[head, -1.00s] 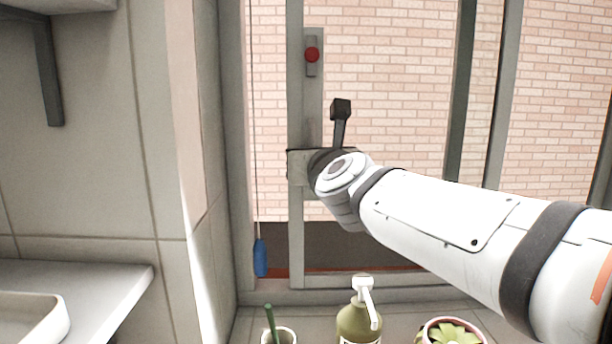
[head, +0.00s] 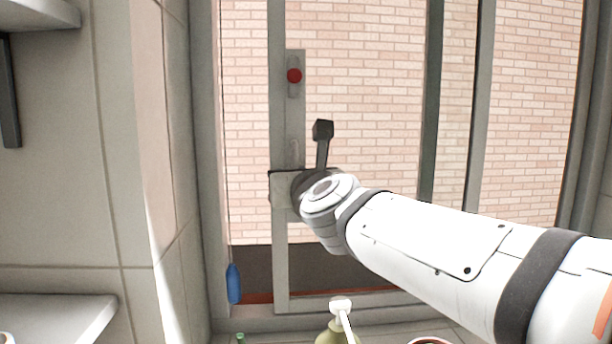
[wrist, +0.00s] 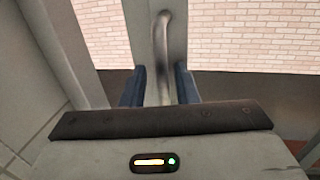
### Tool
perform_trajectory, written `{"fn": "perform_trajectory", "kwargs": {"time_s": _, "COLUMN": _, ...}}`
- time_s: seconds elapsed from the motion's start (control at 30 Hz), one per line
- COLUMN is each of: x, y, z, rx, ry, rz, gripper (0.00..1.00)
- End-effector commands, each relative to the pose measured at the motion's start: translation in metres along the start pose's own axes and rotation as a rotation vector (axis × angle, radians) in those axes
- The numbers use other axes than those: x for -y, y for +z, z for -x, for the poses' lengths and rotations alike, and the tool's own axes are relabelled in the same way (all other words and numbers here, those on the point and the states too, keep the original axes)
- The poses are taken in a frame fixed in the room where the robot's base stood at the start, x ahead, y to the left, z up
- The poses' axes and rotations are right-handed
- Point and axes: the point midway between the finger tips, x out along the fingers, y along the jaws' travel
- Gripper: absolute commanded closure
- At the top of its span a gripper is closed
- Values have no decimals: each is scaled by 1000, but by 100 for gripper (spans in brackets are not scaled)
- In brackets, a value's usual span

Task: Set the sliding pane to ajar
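The sliding pane has a grey frame. Its left stile (head: 280,120) stands apart from the left window jamb (head: 208,150), with brick showing through the gap. A red knob (head: 294,76) sits on a plate on this stile. The pane's curved grey bar handle (wrist: 163,50) runs down between the two blue fingers of my gripper (wrist: 161,88) in the wrist view. The fingers are parted, with a little space visible beside the bar; contact is not clear. In the head view my wrist hides the fingers and the lower part of the handle.
A blue tag (head: 233,284) hangs on a cord near the left jamb. A soap bottle (head: 336,334) with a white pump stands on the ledge below my arm. A shelf (head: 60,318) is at left. A dark upright (head: 432,100) stands right of my wrist.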

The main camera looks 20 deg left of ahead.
Motion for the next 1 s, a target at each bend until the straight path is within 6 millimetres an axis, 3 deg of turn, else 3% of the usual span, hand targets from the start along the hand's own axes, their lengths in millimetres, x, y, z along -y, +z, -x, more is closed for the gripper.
{"fn": "perform_trajectory", "kwargs": {"time_s": 0.3, "x": -1, "y": 2, "z": 48, "rx": 2, "ry": 3, "rz": 0, "gripper": 73}}
{"fn": "perform_trajectory", "kwargs": {"time_s": 0.5, "x": 0, "y": 1, "z": 70, "rx": 1, "ry": 1, "rz": -1, "gripper": 73}}
{"fn": "perform_trajectory", "kwargs": {"time_s": 0.87, "x": 0, "y": 0, "z": 75, "rx": 1, "ry": 0, "rz": 0, "gripper": 73}}
{"fn": "perform_trajectory", "kwargs": {"time_s": 1.0, "x": 0, "y": 10, "z": 75, "rx": 2, "ry": 1, "rz": 0, "gripper": 73}}
